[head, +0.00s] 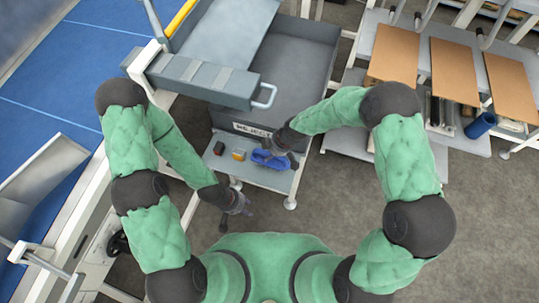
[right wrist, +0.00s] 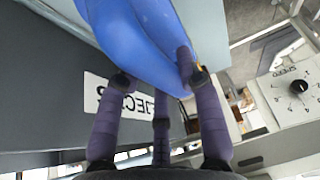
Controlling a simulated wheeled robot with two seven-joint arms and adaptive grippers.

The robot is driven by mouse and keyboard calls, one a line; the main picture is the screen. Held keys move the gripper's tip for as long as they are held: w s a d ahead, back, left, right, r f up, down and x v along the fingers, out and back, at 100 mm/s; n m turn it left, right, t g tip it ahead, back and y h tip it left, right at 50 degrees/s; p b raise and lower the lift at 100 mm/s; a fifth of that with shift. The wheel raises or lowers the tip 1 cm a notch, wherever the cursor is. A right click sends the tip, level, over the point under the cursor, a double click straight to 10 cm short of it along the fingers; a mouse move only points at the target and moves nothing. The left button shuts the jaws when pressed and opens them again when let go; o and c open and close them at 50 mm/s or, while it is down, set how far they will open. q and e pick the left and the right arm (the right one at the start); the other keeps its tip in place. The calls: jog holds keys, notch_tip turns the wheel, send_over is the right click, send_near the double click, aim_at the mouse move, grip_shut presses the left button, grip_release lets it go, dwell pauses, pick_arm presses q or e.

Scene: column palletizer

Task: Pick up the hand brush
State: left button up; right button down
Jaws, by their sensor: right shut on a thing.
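The blue hand brush (head: 268,159) is at the right part of a small grey shelf (head: 243,179) in the head view. I cannot tell whether it still touches the shelf. My right gripper (head: 279,150) is shut on the brush. In the right wrist view its fingers close around the blue body (right wrist: 135,40), which fills the upper middle. My left gripper (head: 240,206) hangs in front of the shelf, below and left of the brush, apart from it. Its fingers are too small to read.
A black-and-red item (head: 219,148) and a yellow item (head: 239,154) sit left of the brush. A grey reject bin (head: 295,75) stands behind the shelf. A rack with cardboard sheets (head: 459,70) is at the right. The floor (head: 335,200) between my arms is clear.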

jog(key=s+d+r+p, duration=0.1)
jog(key=s+r+p, duration=0.1)
jog(key=s+r, duration=0.8)
jog(key=shift+s+d+r, duration=0.15)
jog(key=shift+s+d, duration=0.25)
jog(key=shift+s, duration=1.55)
jog(key=c, duration=1.5)
grip_release()
jog(key=c, duration=0.3)
jog(key=shift+w, duration=0.1)
jog(key=shift+c, duration=0.2)
